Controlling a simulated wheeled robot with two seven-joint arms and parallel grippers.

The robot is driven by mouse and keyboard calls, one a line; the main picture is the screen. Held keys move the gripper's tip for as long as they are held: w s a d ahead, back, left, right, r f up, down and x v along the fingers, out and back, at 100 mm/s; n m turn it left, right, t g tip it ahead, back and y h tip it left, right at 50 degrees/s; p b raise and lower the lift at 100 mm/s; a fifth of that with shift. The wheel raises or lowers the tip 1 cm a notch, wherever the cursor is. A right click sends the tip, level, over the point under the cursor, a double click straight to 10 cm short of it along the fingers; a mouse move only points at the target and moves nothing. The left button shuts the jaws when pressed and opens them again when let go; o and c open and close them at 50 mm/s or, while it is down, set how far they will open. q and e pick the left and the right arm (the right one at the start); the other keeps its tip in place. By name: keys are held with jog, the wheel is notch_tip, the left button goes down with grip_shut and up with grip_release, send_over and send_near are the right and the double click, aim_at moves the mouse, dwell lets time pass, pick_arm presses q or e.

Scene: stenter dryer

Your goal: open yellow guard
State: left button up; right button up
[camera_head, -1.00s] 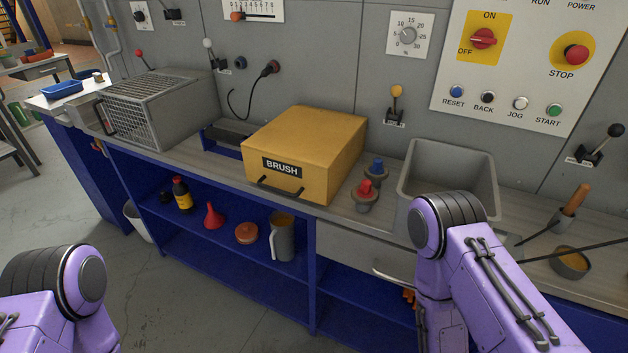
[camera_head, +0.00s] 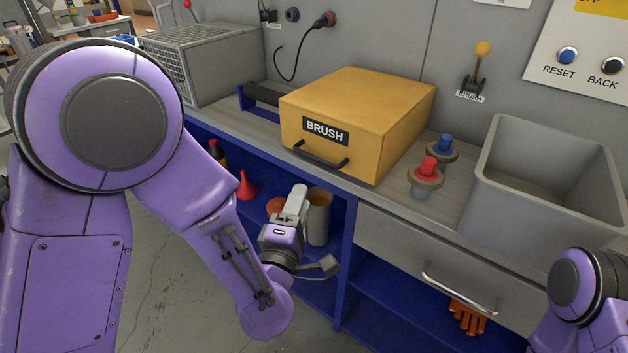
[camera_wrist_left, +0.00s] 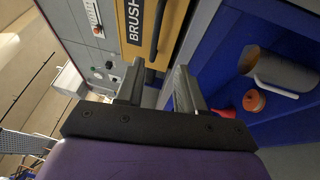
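The yellow guard (camera_head: 365,110) is a box-shaped cover labelled BRUSH, sitting closed on the bench with a dark bar handle (camera_head: 318,157) low on its front. My left gripper (camera_head: 298,196) is below and in front of the guard, apart from the handle, pointing up toward it. In the left wrist view the gripper (camera_wrist_left: 159,78) has its two fingers spread with nothing between them. The guard's front (camera_wrist_left: 172,28) and the handle (camera_wrist_left: 158,30) show beyond the fingertips. My right gripper is out of view; only part of the right arm shows at the lower right.
A red-topped knob (camera_head: 427,172) and a blue-topped knob (camera_head: 443,146) stand right of the guard, beside a grey bin (camera_head: 545,215). A wire-mesh box (camera_head: 205,60) is to the left. A grey mug (camera_head: 319,222) and a red funnel (camera_head: 246,186) are on the blue shelf below.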

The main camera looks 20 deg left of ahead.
aim_at(314, 159)
pick_arm(q)
jog(key=w, duration=0.3)
jog(key=w+r+p, duration=0.1)
jog(key=w, duration=0.2)
jog(key=w+r+p, duration=0.1)
jog(key=w, duration=0.2)
jog(key=shift+w+a+r, duration=0.15)
jog(key=shift+a+r, duration=0.05)
jog(key=shift+w, duration=0.55)
grip_shut()
